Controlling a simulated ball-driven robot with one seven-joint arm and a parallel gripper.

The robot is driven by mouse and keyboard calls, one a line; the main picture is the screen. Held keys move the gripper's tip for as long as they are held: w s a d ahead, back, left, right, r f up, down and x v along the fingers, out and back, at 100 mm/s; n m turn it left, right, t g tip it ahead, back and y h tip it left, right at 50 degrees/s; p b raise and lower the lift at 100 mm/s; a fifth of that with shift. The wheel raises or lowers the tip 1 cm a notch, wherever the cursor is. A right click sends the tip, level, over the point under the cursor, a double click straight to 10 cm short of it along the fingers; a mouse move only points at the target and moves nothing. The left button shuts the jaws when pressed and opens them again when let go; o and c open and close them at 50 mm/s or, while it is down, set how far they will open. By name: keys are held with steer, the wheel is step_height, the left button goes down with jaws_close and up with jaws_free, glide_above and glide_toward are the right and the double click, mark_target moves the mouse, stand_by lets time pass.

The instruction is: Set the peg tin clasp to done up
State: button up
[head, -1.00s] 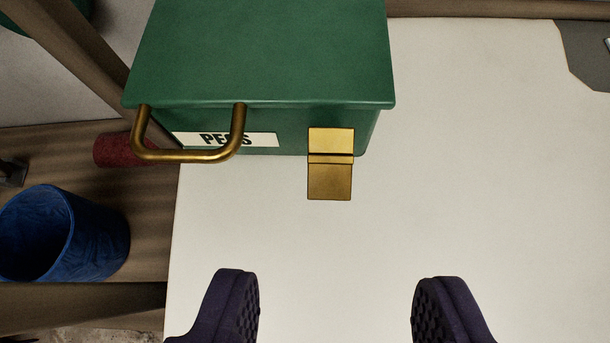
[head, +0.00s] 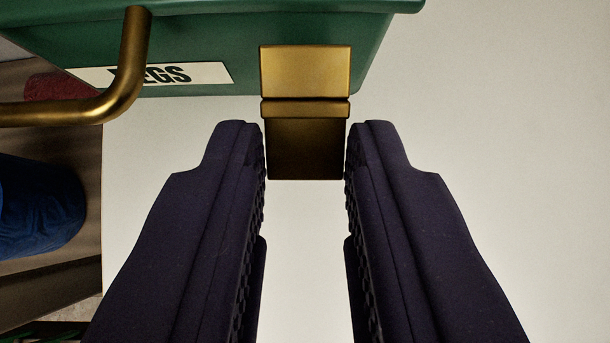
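The peg tin (head: 330,20) is a green box with a white label, partly cut off at the top of the view. Its brass clasp (head: 305,72) is on the front face. The upper plate lies against the tin, with a hinge bar below it. The lower flap (head: 305,150) sticks out from the tin toward me and is in shadow. My gripper (head: 306,150) has its two dark purple fingers on the left and right sides of this flap. They look closed onto its edges, with hardly any gap visible.
A brass bar handle (head: 130,70) projects from the tin front, left of the clasp. That surface is clear at right.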

mark_target(306, 65)
jaws_close()
steer(key=p, duration=0.1)
steer(key=r+g+p, duration=0.1)
steer(key=p, duration=0.1)
steer(key=shift+w+r, duration=0.1)
steer(key=shift+w, duration=0.2)
steer(key=g+p, duration=0.1)
steer(key=p, duration=0.2)
steer(key=shift+w+d+r, duration=0.1)
steer(key=shift+w+r, duration=0.25)
steer(key=shift+r, duration=0.05)
steer(key=g+p, duration=0.1)
steer(key=p, duration=0.1)
steer(key=w+g+p, duration=0.1)
steer(key=p, duration=0.1)
steer(key=shift+w+r, duration=0.15)
steer(key=shift+r, duration=0.1)
steer(key=w+g+p, duration=0.1)
steer(key=g+p, duration=0.1)
steer(key=p, duration=0.1)
steer(key=shift+w, duration=0.15)
steer(key=shift+f, duration=0.1)
steer(key=o, duration=0.7)
jaws_free()
